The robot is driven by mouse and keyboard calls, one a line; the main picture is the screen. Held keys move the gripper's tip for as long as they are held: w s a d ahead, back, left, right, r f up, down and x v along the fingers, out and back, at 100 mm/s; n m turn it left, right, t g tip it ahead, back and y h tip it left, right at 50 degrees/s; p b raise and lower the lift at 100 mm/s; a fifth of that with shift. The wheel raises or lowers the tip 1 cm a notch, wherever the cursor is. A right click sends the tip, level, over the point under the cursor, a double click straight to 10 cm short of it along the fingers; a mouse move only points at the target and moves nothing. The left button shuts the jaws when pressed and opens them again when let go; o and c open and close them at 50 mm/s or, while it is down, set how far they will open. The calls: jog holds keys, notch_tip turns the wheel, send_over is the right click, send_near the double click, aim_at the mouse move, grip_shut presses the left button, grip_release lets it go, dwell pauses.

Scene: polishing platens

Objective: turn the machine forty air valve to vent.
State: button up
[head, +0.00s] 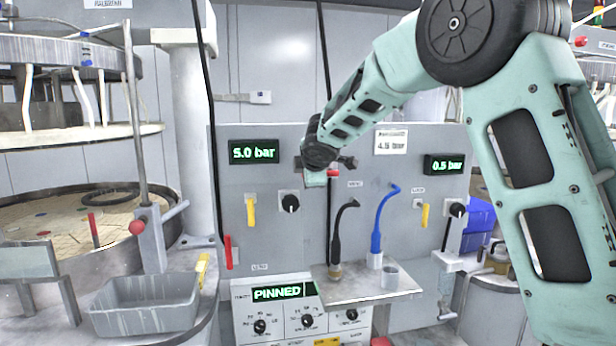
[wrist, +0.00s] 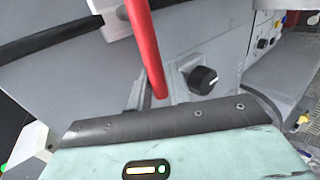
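A red lever (wrist: 148,50) runs down close in front of my gripper in the wrist view, with a grey bracket beside its lower end. In the head view, a small red part (head: 333,173) shows right at my gripper (head: 316,180), in front of the grey valve panel (head: 285,150). The fingers are hidden, so I cannot tell whether they are open, shut or touching the lever. Another red lever (head: 228,252) hangs straight down at the panel's left edge. Yellow levers hang at the left (head: 251,210) and right (head: 425,215). The machine labels are too small to read.
Black knobs sit beside the yellow levers (head: 290,203) (head: 457,210), and a black knob (wrist: 203,80) is near the red lever. A shelf (head: 345,291) holds a cup (head: 390,273), a black hose (head: 337,240) and a blue hose (head: 378,230). A grey bin (head: 147,305) stands left.

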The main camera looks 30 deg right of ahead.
jog(key=shift+o, duration=0.7)
jog(key=shift+s+a+r, duration=0.1)
jog(key=shift+s+r, duration=0.05)
jog(key=b+v, duration=0.2)
jog(key=v, duration=1.5)
